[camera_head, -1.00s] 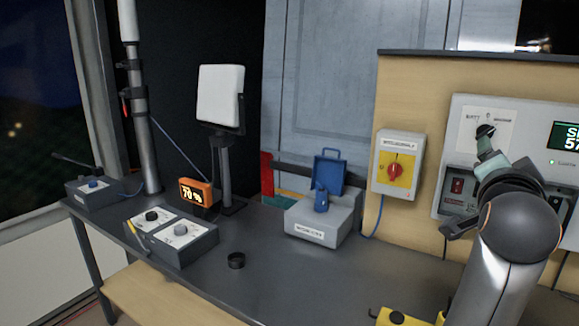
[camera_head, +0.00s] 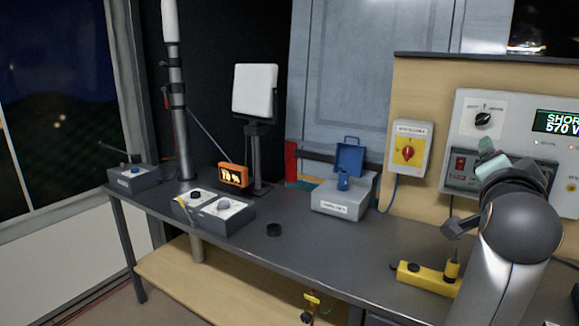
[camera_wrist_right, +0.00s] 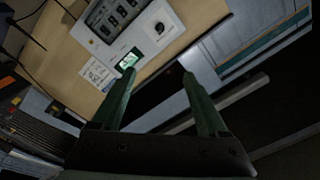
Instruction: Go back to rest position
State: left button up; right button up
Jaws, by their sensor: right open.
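My right gripper (camera_head: 487,160) is at the right of the head view, in front of the grey wall panel (camera_head: 470,100), below its black rotary knob (camera_head: 482,119). In the head view its teal fingertips are apart from the knob and partly cover the panel's lower part. In the right wrist view its two green fingers (camera_wrist_right: 159,74) are spread with nothing between them. The panel, tilted in that view, shows beyond the fingers, with a lit green display (camera_wrist_right: 129,61). My left gripper is not in view.
A yellow switch box (camera_head: 408,150) hangs on the wall.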

jog(key=w+d+f+n+g+p, duration=0.45)
jog(key=w+f, duration=0.35)
jog(key=f, duration=0.3)
jog(key=d+f+n+g+h+p, duration=0.1)
jog(key=d+f+n+g+p, duration=0.3)
jog(key=d+f, duration=0.9)
jog(key=w+a+r+n+t+y, duration=0.3)
jog(key=w+a+n+t+y, duration=0.15)
jog(key=a, duration=0.35)
jog(key=w+a+r+n+t+y, duration=0.2)
jog(key=w+a+n+t+y, duration=0.3)
jog(key=a, duration=0.3)
jog(key=s+a+f+g+y, duration=0.15)
jog(key=s+a+f, duration=0.35)
jog(key=s+f, duration=0.5)
jog(key=s+a+f+g+y, duration=0.15)
jog(key=s+a+f, duration=0.35)
jog(key=s+f, duration=0.5)
jog(key=s+a+f+g, duration=0.1)
jog(key=s+a+f, duration=0.1)
jog(key=s, duration=0.5)
jog(key=s+a+f+g, duration=0.1)
jog(key=s+a+f, duration=0.2)
jog(key=s+f, duration=0.2)
jog(key=s+a+f+g, duration=0.1)
jog(key=s+f, duration=0.3)
jog(key=s, duration=0.5)
jog(key=shift+s+a+f+m+g, duration=0.2)
jog(key=shift+s+a+m+g, duration=0.15)
jog(key=shift+a, duration=0.55)
